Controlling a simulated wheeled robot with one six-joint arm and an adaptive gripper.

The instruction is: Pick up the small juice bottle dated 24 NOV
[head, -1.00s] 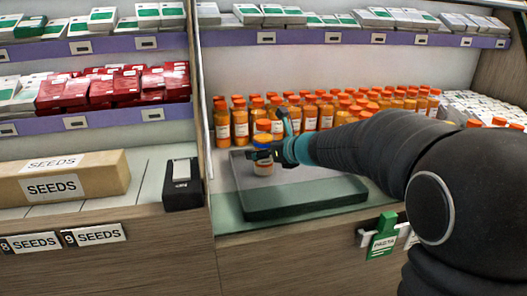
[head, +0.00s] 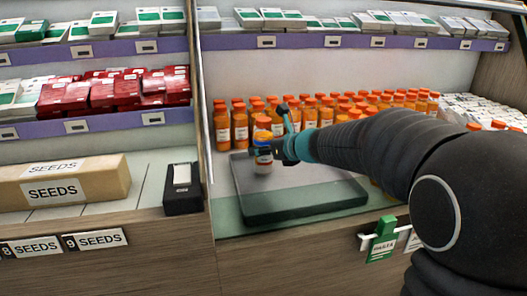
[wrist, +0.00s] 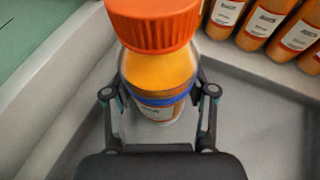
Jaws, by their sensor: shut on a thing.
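My gripper (head: 268,150) is shut on a small juice bottle (head: 264,167) with an orange ribbed cap, a blue band and a white label. In the head view the bottle is upright over the left part of the dark green tray (head: 305,207). In the wrist view (wrist: 160,93) my two fingers are on either side of the bottle (wrist: 160,70), around its middle. The label is partly hidden and its date is not legible. I cannot tell whether a gap separates the bottle's base from the tray.
Rows of similar orange-capped bottles (head: 241,127) stand close behind the held bottle. A black box (head: 182,190) stands to the left beyond the divider. A green tag (head: 383,240) hangs at the front edge. The tray's right part is clear.

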